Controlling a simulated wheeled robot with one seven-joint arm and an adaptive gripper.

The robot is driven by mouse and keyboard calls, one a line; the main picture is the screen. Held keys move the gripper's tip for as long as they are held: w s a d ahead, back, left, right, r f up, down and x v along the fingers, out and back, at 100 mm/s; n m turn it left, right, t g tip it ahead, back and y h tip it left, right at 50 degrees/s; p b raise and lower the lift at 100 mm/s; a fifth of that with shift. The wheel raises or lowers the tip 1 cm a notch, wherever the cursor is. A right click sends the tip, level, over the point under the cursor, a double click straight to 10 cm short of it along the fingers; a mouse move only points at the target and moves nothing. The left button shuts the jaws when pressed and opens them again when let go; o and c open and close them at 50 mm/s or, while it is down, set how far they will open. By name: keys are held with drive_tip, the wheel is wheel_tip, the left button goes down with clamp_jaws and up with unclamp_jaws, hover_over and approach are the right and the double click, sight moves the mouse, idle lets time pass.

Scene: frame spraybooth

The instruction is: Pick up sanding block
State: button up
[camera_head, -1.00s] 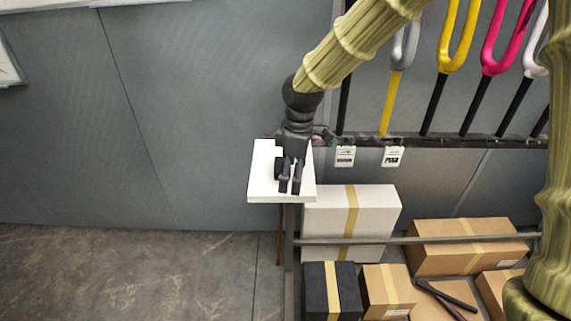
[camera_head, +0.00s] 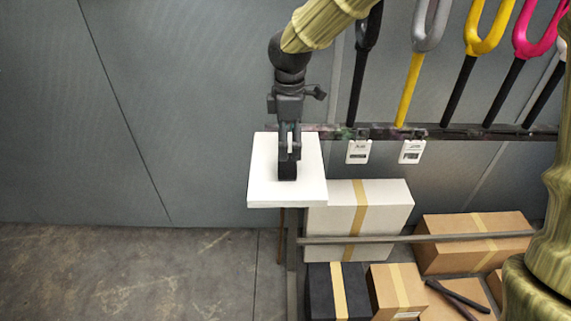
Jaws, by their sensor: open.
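The sanding block (camera_head: 288,172) is a small black block on the white table (camera_head: 265,193), near the middle of its top. My gripper (camera_head: 290,152) points down directly over the block, its fingers reaching to the block's upper part. The gripper is open, seen nearly edge-on. The fingers hide the upper part of the block, and I cannot tell whether they touch it.
Several coloured forks, one yellow (camera_head: 489,27) and one pink (camera_head: 533,35), hang on the wall at right above a dark rail (camera_head: 465,132). A white box (camera_head: 335,205) stands right of the table, with brown boxes (camera_head: 475,240) beyond. The floor at left (camera_head: 120,270) is clear.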

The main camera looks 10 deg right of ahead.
sight(288, 163)
drive_tip(key=shift+w+d+f, duration=0.1)
drive_tip(key=shift+w+f, duration=0.05)
drive_tip(key=shift+f, duration=0.45)
drive_tip(key=shift+w+d+f, duration=0.1)
drive_tip(key=shift+f, duration=0.5)
drive_tip(key=shift+s+a+f+p, duration=0.2)
drive_tip(key=shift+s+f+p, duration=0.05)
drive_tip(key=shift+f+p, duration=0.15)
drive_tip(key=f, duration=0.1)
drive_tip(key=f+p, duration=0.1)
drive_tip(key=f, duration=0.1)
drive_tip(key=shift+w+a, duration=0.1)
drive_tip(key=shift+a, duration=0.1)
drive_tip(key=shift+f, duration=0.65)
drive_tip(key=c, duration=1.1)
